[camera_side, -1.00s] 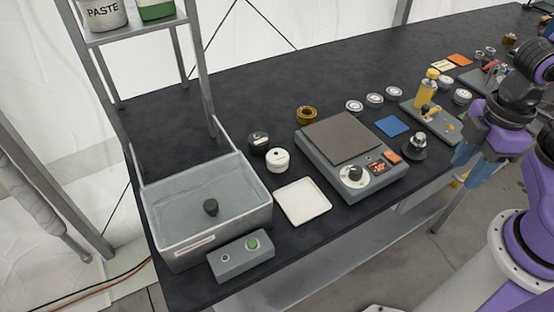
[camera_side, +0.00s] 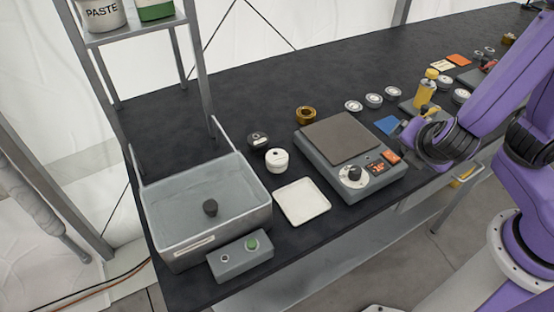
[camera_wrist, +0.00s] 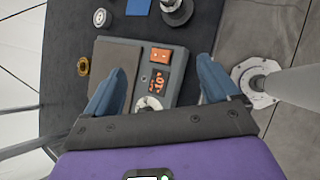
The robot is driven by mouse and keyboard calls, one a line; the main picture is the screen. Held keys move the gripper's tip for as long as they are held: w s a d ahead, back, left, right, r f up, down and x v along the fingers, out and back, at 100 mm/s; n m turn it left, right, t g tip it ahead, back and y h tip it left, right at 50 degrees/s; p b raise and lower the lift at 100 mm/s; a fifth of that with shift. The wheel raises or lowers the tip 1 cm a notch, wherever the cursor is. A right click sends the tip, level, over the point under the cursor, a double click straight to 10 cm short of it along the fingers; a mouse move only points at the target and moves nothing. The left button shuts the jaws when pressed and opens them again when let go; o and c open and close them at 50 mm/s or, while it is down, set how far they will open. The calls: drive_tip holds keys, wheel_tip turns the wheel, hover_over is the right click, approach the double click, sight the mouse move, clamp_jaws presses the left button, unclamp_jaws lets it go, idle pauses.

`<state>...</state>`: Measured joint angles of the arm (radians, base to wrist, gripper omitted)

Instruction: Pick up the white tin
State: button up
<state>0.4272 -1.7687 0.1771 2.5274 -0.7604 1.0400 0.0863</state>
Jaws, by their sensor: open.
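In the side view the wrist is at the device's right end, well to the right of the white tin, and the fingertips are hard to make out. The white tin does not show in the wrist view.
A black tin (camera_side: 258,139) stands close behind the white tin. A white square tray (camera_side: 302,202) lies in front. The grey device (camera_side: 314,159) is to the right, a basin (camera_side: 262,209) to the left. A brass ring (camera_side: 306,115) lies behind the device.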

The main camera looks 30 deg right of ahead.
sight(284, 163)
drive_tip(key=w+a+n+t, duration=0.1)
drive_tip(key=a+n, duration=0.1)
drive_tip(key=w+a+f+n+t+y, duration=0.1)
drive_tip(key=w+a+n+t, duration=0.1)
drive_tip(key=a+n, duration=0.1)
drive_tip(key=w+a+n+t+y, duration=0.1)
drive_tip(key=a+n+t, duration=0.1)
drive_tip(key=a+n, duration=0.1)
drive_tip(key=shift+w+f, duration=0.15)
drive_tip(key=shift+f, duration=0.25)
drive_tip(key=a+f+n+y, duration=0.1)
drive_tip(key=a+n+y, duration=0.1)
drive_tip(key=a, duration=0.1)
drive_tip(key=a+f+n+t+y, duration=0.1)
drive_tip(key=a+n, duration=0.2)
drive_tip(key=s+a+f+n+t+y, duration=0.1)
drive_tip(key=a+f+n+y, duration=0.1)
drive_tip(key=a+n, duration=0.1)
drive_tip(key=shift+a+y, duration=0.3)
drive_tip(key=shift+a, duration=0.1)
drive_tip(key=shift+w+a+f, duration=0.15)
drive_tip(key=x, duration=1.1)
drive_tip(key=shift+w, duration=0.2)
drive_tip(key=shift+r+x, duration=0.1)
drive_tip(key=shift+x, duration=1.3)
drive_tip(key=shift+r+x, duration=0.15)
drive_tip(key=shift+x, duration=1.25)
drive_tip(key=c, duration=1.2)
